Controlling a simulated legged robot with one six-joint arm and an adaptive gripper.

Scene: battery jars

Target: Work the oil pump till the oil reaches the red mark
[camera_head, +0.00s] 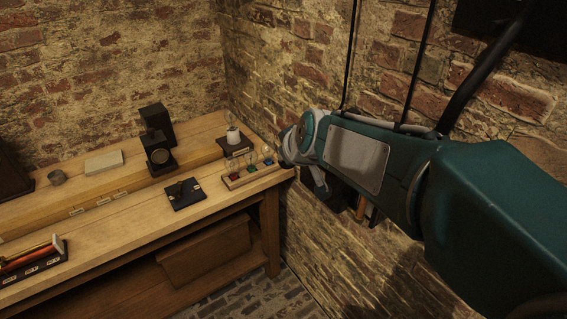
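My arm reaches in from the right and blocks much of the right wall. My gripper (320,186) is at its far end, just past the right end of the bench. Its grey fingers show only in part below the arm, so I cannot tell whether they are open or shut. Behind and below the arm, close to the wall, a dark piece with an orange-brown part (364,208) shows; I cannot tell whether it belongs to the oil pump. I cannot make out an oil level or a red mark.
The wooden bench (130,225) runs along the left. Brick walls close the back and right.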

